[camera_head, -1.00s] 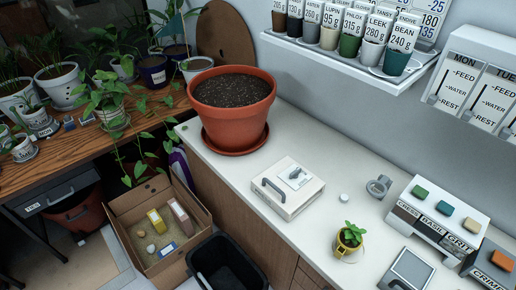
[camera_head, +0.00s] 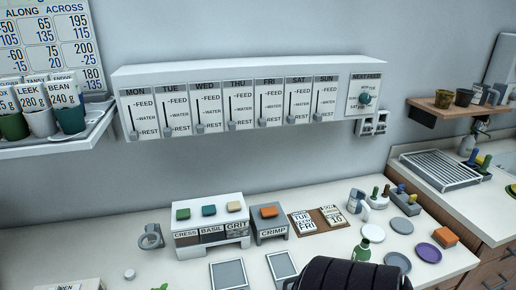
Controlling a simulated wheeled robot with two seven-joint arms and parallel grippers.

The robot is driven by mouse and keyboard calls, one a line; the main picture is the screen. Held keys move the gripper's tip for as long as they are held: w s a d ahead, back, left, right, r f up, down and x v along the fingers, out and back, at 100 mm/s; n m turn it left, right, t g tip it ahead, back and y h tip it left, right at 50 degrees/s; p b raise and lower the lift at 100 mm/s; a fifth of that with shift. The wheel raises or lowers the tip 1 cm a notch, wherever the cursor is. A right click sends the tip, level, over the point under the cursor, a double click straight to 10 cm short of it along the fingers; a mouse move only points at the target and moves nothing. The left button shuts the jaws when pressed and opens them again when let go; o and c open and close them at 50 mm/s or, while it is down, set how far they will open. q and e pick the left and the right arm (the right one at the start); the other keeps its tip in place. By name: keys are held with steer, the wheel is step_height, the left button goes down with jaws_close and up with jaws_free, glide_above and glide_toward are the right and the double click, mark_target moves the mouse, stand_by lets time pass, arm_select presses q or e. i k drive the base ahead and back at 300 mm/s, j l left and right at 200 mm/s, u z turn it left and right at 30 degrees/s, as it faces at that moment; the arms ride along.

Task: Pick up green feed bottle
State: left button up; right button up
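A small green bottle (camera_head: 361,251) stands on the white counter at the lower middle right. A dark rounded shape at the bottom edge hides part of its lower side. Neither gripper is in view.
Labelled button boxes (camera_head: 211,232) stand left. A wall panel with sliders (camera_head: 240,95) hangs above. A drying rack (camera_head: 440,169) is right.

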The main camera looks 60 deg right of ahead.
mark_target(361, 253)
steer(key=z, duration=2.9)
